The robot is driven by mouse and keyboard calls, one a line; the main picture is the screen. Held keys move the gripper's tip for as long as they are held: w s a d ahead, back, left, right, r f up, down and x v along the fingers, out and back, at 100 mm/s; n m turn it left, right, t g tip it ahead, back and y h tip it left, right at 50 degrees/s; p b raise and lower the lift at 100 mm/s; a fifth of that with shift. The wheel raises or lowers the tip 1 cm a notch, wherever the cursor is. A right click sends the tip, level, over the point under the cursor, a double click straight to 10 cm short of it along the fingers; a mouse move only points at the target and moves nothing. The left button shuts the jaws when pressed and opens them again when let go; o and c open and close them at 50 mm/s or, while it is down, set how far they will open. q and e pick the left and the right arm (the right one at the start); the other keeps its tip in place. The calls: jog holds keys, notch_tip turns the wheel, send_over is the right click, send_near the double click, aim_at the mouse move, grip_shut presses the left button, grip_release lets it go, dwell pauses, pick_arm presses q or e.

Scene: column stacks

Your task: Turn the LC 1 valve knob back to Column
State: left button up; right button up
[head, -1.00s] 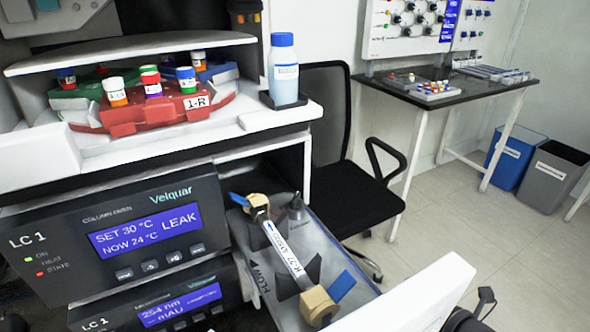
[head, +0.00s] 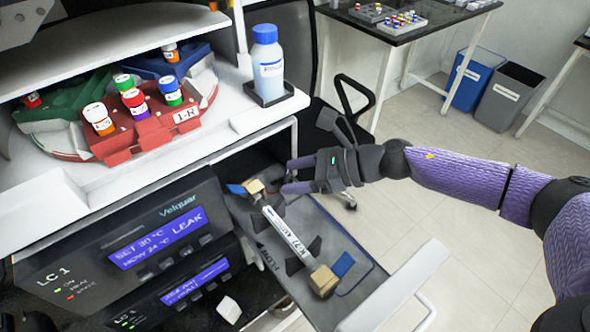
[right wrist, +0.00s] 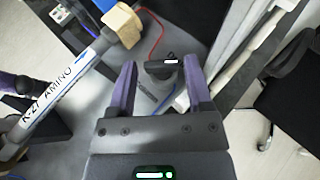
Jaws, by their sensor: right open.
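The valve knob (right wrist: 160,70) is a dark grey knob with a small white mark, seen in the right wrist view. It sits between the two purple fingers of my right gripper (right wrist: 160,88), which is open, with a gap visible on each side. In the head view my right gripper (head: 287,176) reaches in from the right to the back of the open LC 1 column tray, and the knob is hard to make out there. The LC 1 oven panel (head: 165,237) reads SET 30 °C, NOW 24 °C, LEAK.
The K-27 AMINO column (head: 286,232) lies along the tray (head: 350,225), beside my right gripper, with tan end fittings. A blue-capped bottle (head: 268,70) and a red vial rack (head: 150,128) stand on the shelf above. A black chair stands behind the tray.

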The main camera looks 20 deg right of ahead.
pick_arm(q)
jog(key=shift+a, duration=0.15)
pick_arm(e)
jog(key=shift+w+a, duration=0.1)
jog(key=shift+a, duration=0.05)
jog(key=shift+c, duration=0.7)
grip_shut()
jog(key=m+t+p, duration=0.1)
jog(key=p, duration=0.1)
jog(key=m+t+h+p, duration=0.1)
jog(key=p, duration=0.1)
jog(key=r+m+t+h+p, duration=0.1)
jog(key=p, duration=0.1)
jog(key=shift+s+a+m+t, duration=0.2)
jog(key=shift+s+m+t, duration=0.05)
jog(key=shift+m+t, duration=0.05)
jog(key=shift+f+m+t+h+p, duration=0.35)
jog(key=shift+m+h+p, duration=0.15)
jog(key=shift+p, duration=0.1)
pick_arm(q)
notch_tip(320, 180, up, 7)
jog(key=shift+w+d, duration=0.25)
jog(key=shift+w, duration=0.15)
pick_arm(e)
jog(key=shift+f, duration=0.15)
jog(key=shift+o, duration=0.6)
grip_release()
pick_arm(q)
jog(key=shift+a, duration=0.1)
